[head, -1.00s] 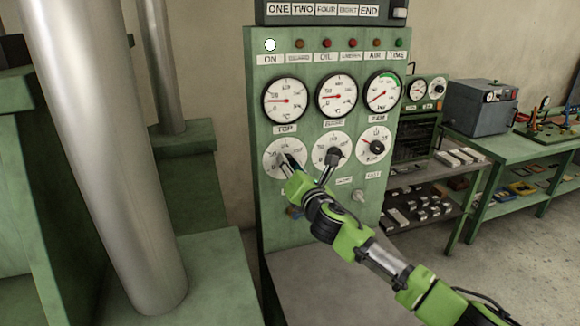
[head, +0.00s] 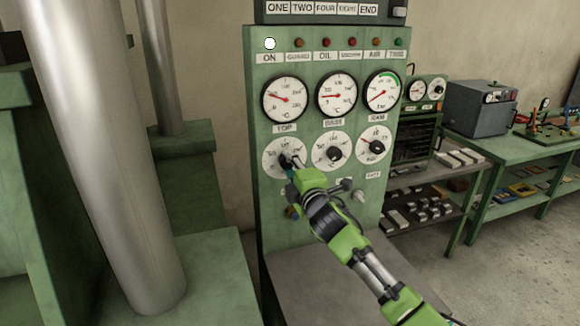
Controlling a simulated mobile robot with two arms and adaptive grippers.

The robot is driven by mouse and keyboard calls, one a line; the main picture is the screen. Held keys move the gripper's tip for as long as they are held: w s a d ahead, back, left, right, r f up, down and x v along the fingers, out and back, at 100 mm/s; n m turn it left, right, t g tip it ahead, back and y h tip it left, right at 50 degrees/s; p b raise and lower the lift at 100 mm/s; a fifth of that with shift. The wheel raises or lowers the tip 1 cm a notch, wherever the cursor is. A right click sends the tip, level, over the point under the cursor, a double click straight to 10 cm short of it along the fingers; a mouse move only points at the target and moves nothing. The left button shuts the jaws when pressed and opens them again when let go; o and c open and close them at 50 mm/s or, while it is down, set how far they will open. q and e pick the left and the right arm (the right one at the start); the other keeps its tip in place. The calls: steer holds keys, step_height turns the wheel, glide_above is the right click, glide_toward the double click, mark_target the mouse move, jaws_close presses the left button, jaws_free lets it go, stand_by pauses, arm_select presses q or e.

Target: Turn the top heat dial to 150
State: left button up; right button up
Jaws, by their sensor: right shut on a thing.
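The top heat dial (head: 270,165) is a white round scale with a dark knob (head: 286,160), under the TOP label on the green panel. My right gripper (head: 291,163) reaches in from the lower right and is shut on the knob. The fingers hide part of the knob and the right side of the scale, so I cannot read its setting. The TOP gauge (head: 284,98) above has its red needle pointing left and slightly up. My left gripper is not in view.
The BASE dial (head: 333,151) and another dial (head: 374,146) sit close to the right on the same panel (head: 258,215). A grey shelf (head: 330,275) juts out below. A large metal column (head: 105,150) stands at left. A green bench (head: 470,150) stands at right.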

steer(key=m, duration=0.4)
steer(key=shift+f+m, duration=0.15)
steer(key=shift+m, duration=0.15)
steer(key=m, duration=0.3)
steer(key=shift+m, duration=0.4)
steer(key=m, duration=0.3)
steer(key=shift+a+m, duration=0.1)
steer(key=shift+m, duration=2)
steer(key=shift+f, duration=0.1)
steer(key=o, duration=1.1)
